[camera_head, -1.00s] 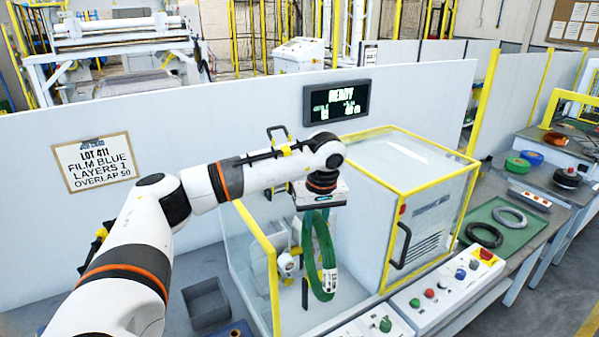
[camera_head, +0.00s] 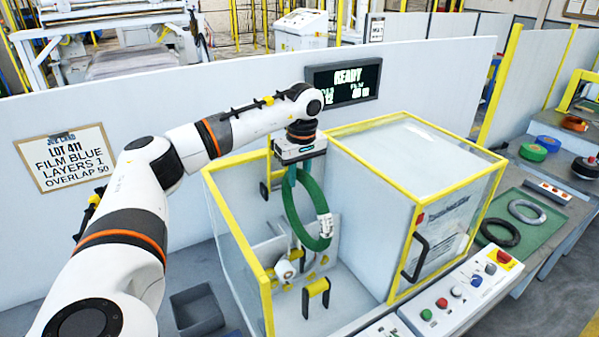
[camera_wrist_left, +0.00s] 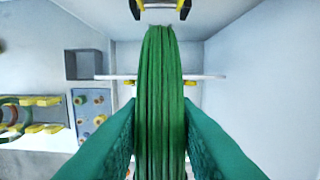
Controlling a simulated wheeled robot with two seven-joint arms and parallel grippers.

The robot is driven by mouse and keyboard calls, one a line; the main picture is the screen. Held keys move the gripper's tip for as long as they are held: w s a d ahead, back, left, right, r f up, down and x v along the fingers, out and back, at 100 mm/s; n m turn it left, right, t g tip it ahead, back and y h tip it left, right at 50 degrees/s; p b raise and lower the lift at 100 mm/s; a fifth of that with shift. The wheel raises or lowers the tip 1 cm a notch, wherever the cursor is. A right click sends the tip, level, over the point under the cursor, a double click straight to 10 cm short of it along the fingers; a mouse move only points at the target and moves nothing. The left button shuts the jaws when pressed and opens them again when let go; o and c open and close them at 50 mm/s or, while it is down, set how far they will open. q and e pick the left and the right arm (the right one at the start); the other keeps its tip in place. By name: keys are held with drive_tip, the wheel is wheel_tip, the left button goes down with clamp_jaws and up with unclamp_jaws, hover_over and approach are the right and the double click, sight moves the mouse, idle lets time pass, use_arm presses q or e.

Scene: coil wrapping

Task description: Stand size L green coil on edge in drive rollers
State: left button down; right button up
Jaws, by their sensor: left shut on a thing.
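The green coil (camera_head: 291,215) hangs on edge from my left gripper (camera_head: 298,167), inside the open left bay of the wrapping machine. The gripper is shut on the coil's top. In the left wrist view the teal fingers (camera_wrist_left: 160,135) press on both sides of the upright green windings (camera_wrist_left: 160,70). The coil carries a white label (camera_head: 326,226). Below it are a small white roller (camera_head: 285,270) and a yellow-and-black bracket (camera_head: 316,291). The coil's bottom overlaps a grey plate behind it; I cannot tell whether it touches anything. The right gripper is out of view.
Yellow-framed clear panels (camera_head: 238,245) bound the bay, with a closed cabinet (camera_head: 440,235) at right. A button panel (camera_head: 465,290) runs along the front. A green mat (camera_head: 540,235) holds a black and a grey coil. The display (camera_head: 343,83) reads READY. A job card (camera_head: 63,158) hangs left.

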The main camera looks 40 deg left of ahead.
use_arm(q)
drive_tip(key=shift+r, duration=0.15)
drive_tip(key=shift+w+p, duration=0.1)
drive_tip(key=shift+p, duration=0.2)
wheel_tip(320, 180, down, 2)
drive_tip(key=shift+f+b, duration=0.15)
drive_tip(key=shift+b, duration=0.6)
wheel_tip(320, 180, down, 2)
drive_tip(key=b, duration=0.5)
hover_over(299, 224)
drive_tip(key=shift+d+f, duration=0.15)
drive_tip(key=shift+f, duration=2.85)
drive_tip(key=shift+f+b, duration=0.3)
drive_tip(key=shift+f, duration=0.55)
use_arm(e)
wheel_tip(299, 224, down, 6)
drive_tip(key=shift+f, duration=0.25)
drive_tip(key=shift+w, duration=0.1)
